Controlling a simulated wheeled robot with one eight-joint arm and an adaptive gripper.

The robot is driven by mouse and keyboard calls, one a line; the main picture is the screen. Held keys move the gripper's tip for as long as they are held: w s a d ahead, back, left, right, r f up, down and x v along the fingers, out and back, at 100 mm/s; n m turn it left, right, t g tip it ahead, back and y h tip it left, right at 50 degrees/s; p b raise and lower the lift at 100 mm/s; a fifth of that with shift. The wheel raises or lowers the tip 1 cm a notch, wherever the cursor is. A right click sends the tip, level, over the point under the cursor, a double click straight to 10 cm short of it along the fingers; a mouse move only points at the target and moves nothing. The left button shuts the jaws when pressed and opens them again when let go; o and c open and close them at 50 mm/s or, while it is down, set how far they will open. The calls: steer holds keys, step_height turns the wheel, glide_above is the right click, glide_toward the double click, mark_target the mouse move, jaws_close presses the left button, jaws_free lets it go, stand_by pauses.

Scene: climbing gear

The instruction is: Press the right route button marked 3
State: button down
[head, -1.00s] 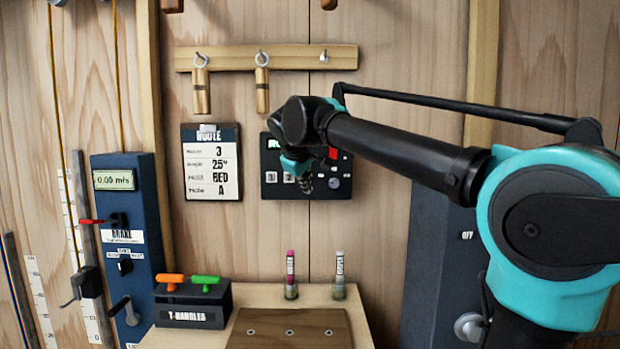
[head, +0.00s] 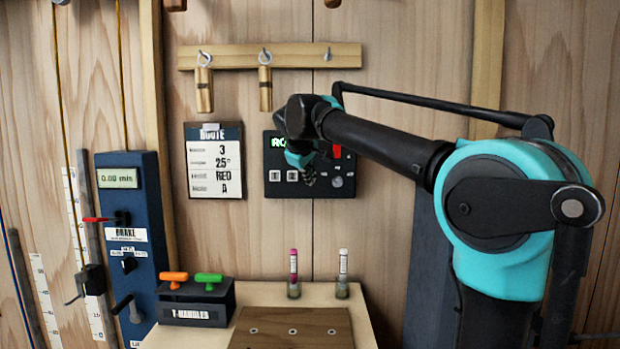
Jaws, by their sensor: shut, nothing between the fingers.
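The dark route panel (head: 272,160) is fixed to the wood wall. It has a green-lit display (head: 278,142) at upper left, two pale square buttons (head: 283,176) below it, a red part (head: 337,152) and a grey round knob (head: 337,183) at right. The button marked 3 cannot be made out; my gripper covers that part of the panel. My gripper (head: 310,182) is shut and empty in front of the panel, just right of the two visible buttons. Whether it touches the panel cannot be told.
A white route card (head: 215,170) showing 3, 25°, RED and A hangs left of the panel. A peg rail (head: 300,56) with two wooden pieces is above.

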steer(key=shift+w, duration=1.65)
steer(key=shift+w, duration=0.1)
steer(key=shift+w, duration=0.35)
steer(key=shift+w, duration=0.35)
stand_by(0.8)
steer(key=shift+s, duration=0.8)
steer(key=shift+s, duration=0.1)
steer(key=shift+s, duration=2.4)
steer(key=shift+s, duration=0.1)
